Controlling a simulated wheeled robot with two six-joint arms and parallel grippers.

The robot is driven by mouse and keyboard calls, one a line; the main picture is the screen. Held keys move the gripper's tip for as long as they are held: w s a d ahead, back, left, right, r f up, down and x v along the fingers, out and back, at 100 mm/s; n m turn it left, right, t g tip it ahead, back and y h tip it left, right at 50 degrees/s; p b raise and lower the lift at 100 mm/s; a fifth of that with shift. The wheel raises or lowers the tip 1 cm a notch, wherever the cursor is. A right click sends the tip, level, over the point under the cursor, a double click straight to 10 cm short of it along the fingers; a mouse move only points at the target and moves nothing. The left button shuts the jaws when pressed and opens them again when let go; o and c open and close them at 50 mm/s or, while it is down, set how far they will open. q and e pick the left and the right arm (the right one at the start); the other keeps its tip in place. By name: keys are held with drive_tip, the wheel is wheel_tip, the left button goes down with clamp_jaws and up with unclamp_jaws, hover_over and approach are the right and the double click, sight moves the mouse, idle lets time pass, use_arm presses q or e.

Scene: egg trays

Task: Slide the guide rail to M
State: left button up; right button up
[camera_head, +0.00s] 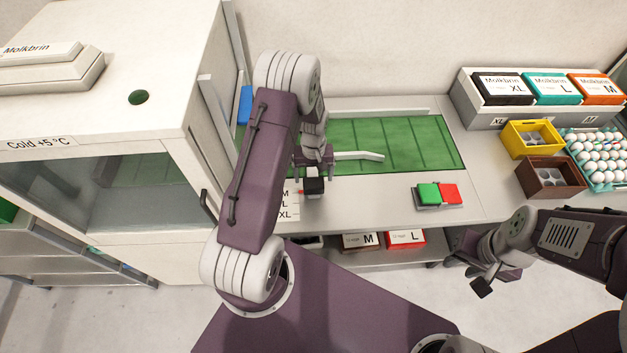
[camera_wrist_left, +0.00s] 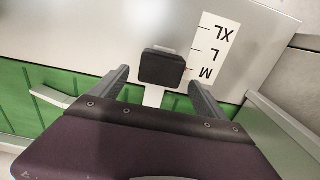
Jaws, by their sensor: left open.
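The black knob (camera_wrist_left: 162,67) of the guide rail stands between the two fingers of my left gripper (camera_wrist_left: 160,85), which is open around it, with a gap on each side in the left wrist view. The white guide rail (camera_head: 360,155) lies over the green belt (camera_head: 405,142). The white scale (camera_wrist_left: 213,45) with XL, L and M is beside the knob; the knob is about level with M, and a thin red mark shows there. In the head view my left gripper (camera_head: 315,165) is above the knob (camera_head: 314,186). My right gripper (camera_head: 470,275) is open and empty, low at the right.
Cartons (camera_head: 545,88), a yellow box (camera_head: 532,138), a brown box (camera_head: 550,177) and an egg tray (camera_head: 600,158) are at the right. A cold cabinet (camera_head: 110,150) stands left.

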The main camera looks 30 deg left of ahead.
use_arm(q)
wheel_tip(320, 180, up, 6)
drive_tip(key=shift+f+b, duration=0.1)
drive_tip(key=shift+b, duration=0.25)
